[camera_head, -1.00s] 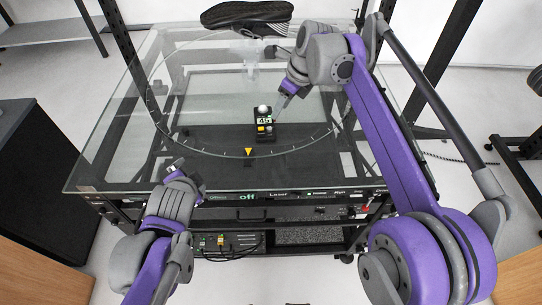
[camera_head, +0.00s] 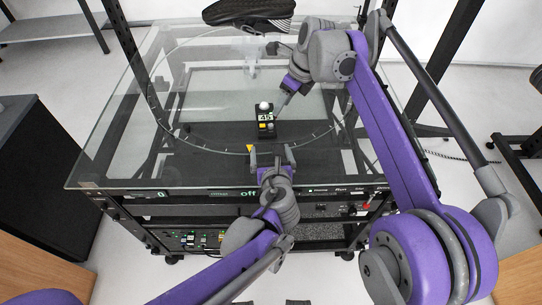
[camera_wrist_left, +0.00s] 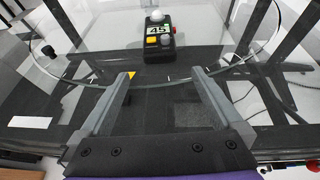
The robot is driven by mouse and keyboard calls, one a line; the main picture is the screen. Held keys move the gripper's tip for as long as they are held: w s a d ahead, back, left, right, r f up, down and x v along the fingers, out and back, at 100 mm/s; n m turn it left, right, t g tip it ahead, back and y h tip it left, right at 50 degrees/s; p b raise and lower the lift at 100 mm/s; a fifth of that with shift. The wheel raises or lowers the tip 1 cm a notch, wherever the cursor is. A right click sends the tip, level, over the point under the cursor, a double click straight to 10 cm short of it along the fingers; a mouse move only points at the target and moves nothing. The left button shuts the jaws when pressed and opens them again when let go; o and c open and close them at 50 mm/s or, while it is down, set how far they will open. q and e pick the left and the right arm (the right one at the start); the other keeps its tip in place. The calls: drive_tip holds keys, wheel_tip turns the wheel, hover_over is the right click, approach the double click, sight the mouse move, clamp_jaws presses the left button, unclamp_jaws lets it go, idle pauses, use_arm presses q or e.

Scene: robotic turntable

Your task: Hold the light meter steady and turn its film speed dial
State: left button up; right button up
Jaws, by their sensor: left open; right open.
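The light meter (camera_head: 265,121) is a small black box with a white dome on top, a "45" label and a yellow square below it. It stands on the glass turntable and also shows at the top centre of the left wrist view (camera_wrist_left: 158,40). A grey knob-like part beside the yellow square may be the dial. My left gripper (camera_head: 272,150) is open and empty, on the near side of the meter and apart from it. Its two fingers (camera_wrist_left: 160,85) point toward the meter. My right gripper (camera_head: 282,102) is open at the meter's right side; whether it touches is unclear.
A black shoe (camera_head: 248,11) lies at the back of the glass top. A yellow triangle marker (camera_head: 250,148) sits at the turntable's front edge. The glass (camera_head: 110,150) left of the meter is clear. A dark cabinet (camera_head: 40,160) stands at the left.

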sight(268, 137)
use_arm(q)
drive_tip(key=x, duration=0.7)
drive_tip(key=shift+w+f, duration=0.15)
drive_tip(key=shift+w, duration=0.15)
drive_tip(key=c, duration=1.5)
